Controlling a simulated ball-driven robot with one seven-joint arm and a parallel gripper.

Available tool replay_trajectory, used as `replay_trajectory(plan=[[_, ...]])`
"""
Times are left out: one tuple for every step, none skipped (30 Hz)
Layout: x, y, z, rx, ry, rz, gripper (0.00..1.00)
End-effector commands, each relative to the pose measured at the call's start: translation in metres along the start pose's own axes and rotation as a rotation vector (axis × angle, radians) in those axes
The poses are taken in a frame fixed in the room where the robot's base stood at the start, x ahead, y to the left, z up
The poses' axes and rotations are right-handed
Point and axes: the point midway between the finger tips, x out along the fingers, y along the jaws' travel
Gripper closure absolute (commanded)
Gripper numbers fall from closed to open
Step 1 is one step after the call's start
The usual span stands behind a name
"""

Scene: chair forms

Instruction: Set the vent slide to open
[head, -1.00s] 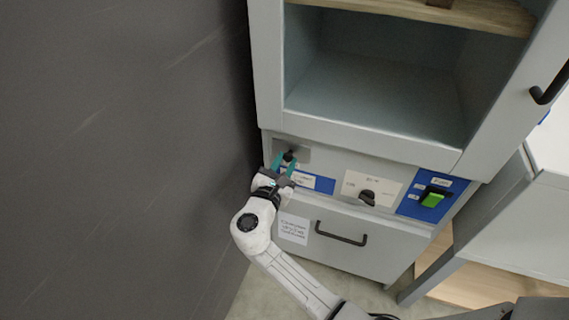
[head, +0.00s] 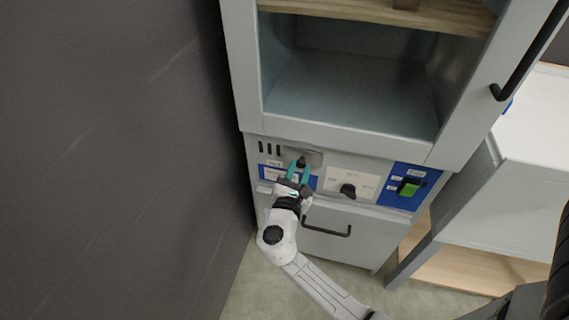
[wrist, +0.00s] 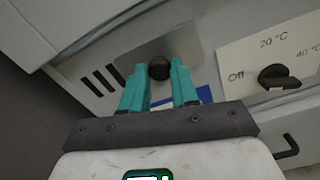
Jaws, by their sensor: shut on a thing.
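The vent slide is a grey metal plate (head: 316,157) with a round black knob (head: 301,161), set in the panel under the open compartment. Several dark vent slots (head: 269,149) show uncovered to the left of the plate. My gripper (head: 299,170) is shut on the knob, with one teal finger on each side of it. In the wrist view the knob (wrist: 159,68) sits between the fingertips, the plate (wrist: 180,44) lies behind, and the slots (wrist: 103,80) are open to view at left. A label below the slide is partly hidden by my gripper.
A black dial (head: 348,190) on a white temperature plate is to the right, then a green switch (head: 409,188) on a blue plate. A drawer handle (head: 327,229) is below. A dark wall (head: 110,150) stands close on the left.

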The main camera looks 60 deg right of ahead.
Motion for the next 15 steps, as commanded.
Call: replay_trajectory(plan=[[-0.0002, -0.0045, 0.0005, -0.002, -0.001, -0.006, 1.00], [-0.0002, -0.0051, 0.0004, -0.002, -0.002, -0.007, 1.00], [-0.0001, -0.0055, 0.0003, -0.002, -0.002, -0.007, 1.00], [0.0000, -0.0057, 0.0002, -0.002, -0.002, -0.008, 1.00], [0.0000, -0.0059, 0.0002, -0.002, -0.003, -0.009, 1.00], [0.0001, -0.0062, 0.0002, -0.003, -0.003, -0.010, 1.00], [0.0001, -0.0064, 0.0002, -0.003, -0.003, -0.011, 1.00], [0.0001, -0.0066, 0.0002, -0.003, -0.004, -0.011, 1.00], [0.0002, -0.0069, 0.0003, -0.003, -0.004, -0.012, 1.00], [0.0002, -0.0072, 0.0003, -0.003, -0.004, -0.013, 0.69], [0.0003, -0.0074, 0.0003, -0.004, -0.004, -0.014, 0.66], [0.0004, -0.0073, 0.0003, -0.003, -0.004, -0.013, 0.62], [0.0004, -0.0071, 0.0004, -0.003, -0.004, -0.013, 0.59], [0.0004, -0.0069, 0.0004, -0.003, -0.004, -0.013, 0.56], [0.0005, -0.0066, 0.0005, -0.003, -0.004, -0.012, 0.52]])
